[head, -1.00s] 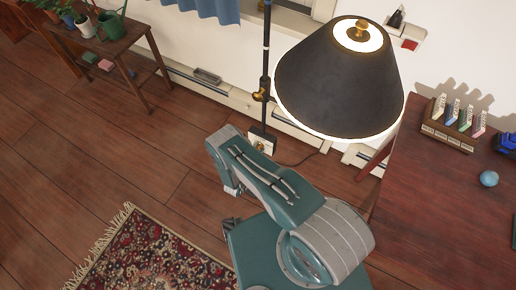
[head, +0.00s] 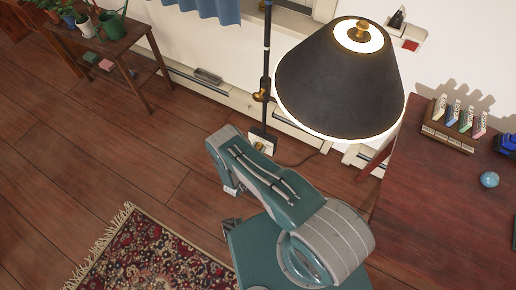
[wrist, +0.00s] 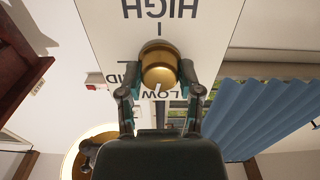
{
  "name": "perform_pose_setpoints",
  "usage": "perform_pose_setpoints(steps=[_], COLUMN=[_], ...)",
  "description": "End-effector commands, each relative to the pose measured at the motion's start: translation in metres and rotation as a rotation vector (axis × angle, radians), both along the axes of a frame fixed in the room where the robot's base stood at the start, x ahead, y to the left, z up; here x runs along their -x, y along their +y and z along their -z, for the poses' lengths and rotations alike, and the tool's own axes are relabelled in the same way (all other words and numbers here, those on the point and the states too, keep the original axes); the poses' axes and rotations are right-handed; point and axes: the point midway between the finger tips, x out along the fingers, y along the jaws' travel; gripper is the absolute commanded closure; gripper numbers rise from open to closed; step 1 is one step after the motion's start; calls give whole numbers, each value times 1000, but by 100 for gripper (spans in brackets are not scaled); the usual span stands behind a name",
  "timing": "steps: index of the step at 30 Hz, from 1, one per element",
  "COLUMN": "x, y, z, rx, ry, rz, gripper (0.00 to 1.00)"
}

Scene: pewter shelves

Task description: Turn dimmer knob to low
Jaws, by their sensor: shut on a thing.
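In the wrist view, the brass dimmer knob (wrist: 159,66) sits on a white plate (wrist: 205,28) lettered HIGH, LOW and a partly hidden word ending in D, all upside down in the picture. My gripper (wrist: 160,78) has its two fingers on either side of the knob, shut on it. A pale mark on the knob points down in the picture, close to the word LOW. In the head view, a small white plate with a brass knob (head: 260,147) shows at the foot of the lamp pole, just beyond my arm. My gripper is hidden there.
The floor lamp's black shade (head: 340,85) is lit and overhangs near my arm. A wooden desk (head: 430,205) stands at the right, a plant stand (head: 105,45) at the upper left. A patterned rug (head: 150,255) lies on the open floor.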

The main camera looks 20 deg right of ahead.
Motion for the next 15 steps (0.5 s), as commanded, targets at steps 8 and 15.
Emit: perform_pose_setpoints(steps=[8, 15], x=[-1, -1], y=[2, 2], z=[1, 1], rx=[106, 150], ry=[113, 156], rz=[-6, -7], gripper=[100, 100])
